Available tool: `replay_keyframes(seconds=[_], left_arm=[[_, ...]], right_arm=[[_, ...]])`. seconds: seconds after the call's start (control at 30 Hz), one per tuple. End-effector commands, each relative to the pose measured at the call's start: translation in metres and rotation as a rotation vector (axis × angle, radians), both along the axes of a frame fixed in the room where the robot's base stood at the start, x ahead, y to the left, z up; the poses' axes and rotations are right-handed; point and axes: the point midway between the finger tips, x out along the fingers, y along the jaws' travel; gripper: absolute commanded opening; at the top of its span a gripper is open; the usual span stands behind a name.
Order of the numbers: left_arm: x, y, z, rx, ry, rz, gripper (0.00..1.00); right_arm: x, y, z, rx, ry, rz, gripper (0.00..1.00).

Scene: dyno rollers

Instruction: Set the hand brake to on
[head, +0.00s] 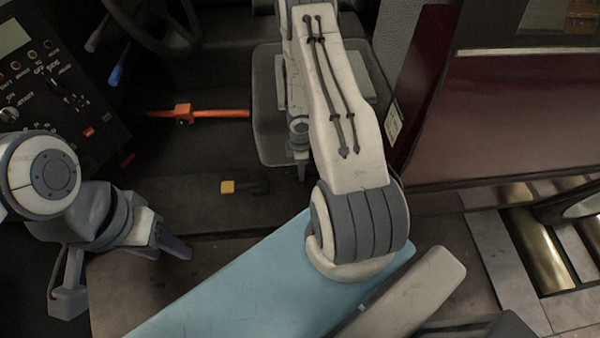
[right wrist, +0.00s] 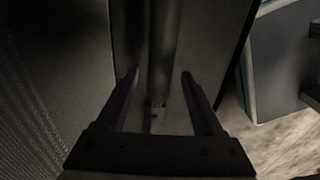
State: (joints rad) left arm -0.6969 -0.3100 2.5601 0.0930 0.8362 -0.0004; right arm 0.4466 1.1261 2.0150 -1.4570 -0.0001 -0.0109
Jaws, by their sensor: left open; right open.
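A red-orange lever bar (head: 215,114) with an orange block on it lies across the dark cab floor, left of my right arm. A short dark lever with a yellow end (head: 228,187) sits below it. I cannot tell for certain which is the hand brake. My left gripper (head: 165,246) is open and empty, low and left of the yellow end, apart from both levers. My right gripper is mostly hidden behind its own arm in the head view. The right wrist view shows its two fingers (right wrist: 158,85) apart, with nothing gripped, facing a dark grey surface.
A control panel (head: 50,90) with knobs and switches stands at the left. A steering wheel (head: 155,25) is at the top. A dark seat (head: 268,135) is behind my right arm. A dark red panel (head: 510,120) and metal rollers (head: 540,250) are at the right.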

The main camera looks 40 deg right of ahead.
Motion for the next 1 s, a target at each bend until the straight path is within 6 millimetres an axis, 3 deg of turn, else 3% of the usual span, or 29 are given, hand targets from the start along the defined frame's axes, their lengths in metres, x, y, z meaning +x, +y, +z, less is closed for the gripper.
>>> replay_keyframes(seconds=[0.4, 0.43, 0.6, 1.0], left_arm=[[0.0001, 0.0000, -0.0067, 0.000, 0.000, 0.000, 0.50], [0.0001, 0.0000, -0.0067, 0.000, 0.000, 0.000, 0.50], [0.0001, 0.0000, -0.0067, 0.000, 0.000, 0.000, 0.50], [0.0001, 0.0000, -0.0068, 0.000, 0.000, 0.000, 0.50]], right_arm=[[0.0000, -0.0001, -0.0066, 0.000, 0.000, -0.001, 0.69], [0.0000, -0.0002, -0.0066, 0.000, 0.000, -0.001, 0.65], [-0.0001, -0.0002, -0.0066, 0.000, 0.000, -0.001, 0.00], [-0.0002, 0.0000, -0.0068, 0.000, 0.000, 0.000, 0.00]])
